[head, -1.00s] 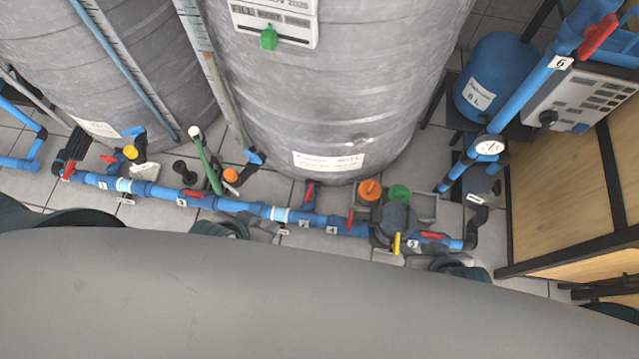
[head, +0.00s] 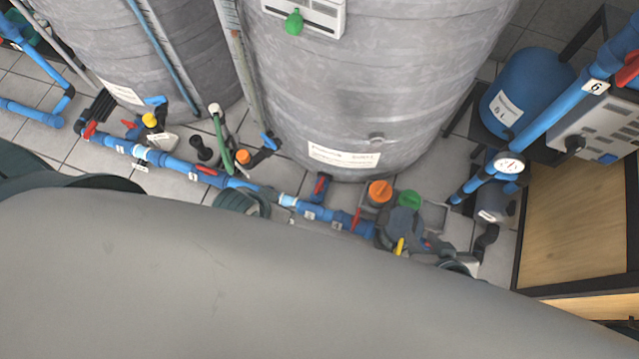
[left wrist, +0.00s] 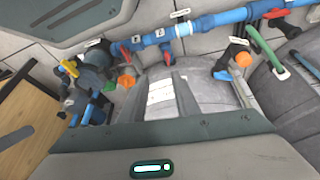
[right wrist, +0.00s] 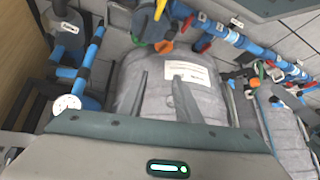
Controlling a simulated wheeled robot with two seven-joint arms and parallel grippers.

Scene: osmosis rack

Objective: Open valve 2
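Numbered labels (head: 309,214) sit on the blue pipe (head: 225,180) along the tank's foot; they are too blurred for me to tell which marks valve 2. A red-handled valve (head: 319,184) is on a short branch beside two labels, and the left wrist view shows its handle (left wrist: 166,50). Another red handle (head: 355,218) stands across the pipe to its right. My left gripper (left wrist: 163,85) is open and empty, with its fingers apart in front of the tank. My right gripper (right wrist: 161,85) is open and empty, pointing toward the tank's label. Neither touches a valve.
The large grey tank (head: 370,80) rises behind the pipe. Orange (head: 380,190) and green (head: 409,200) caps and a pump crowd the right end. A blue vessel (head: 520,90) and wooden panel (head: 575,190) stand at right. A green hose (head: 222,145) rises near the pipe's middle.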

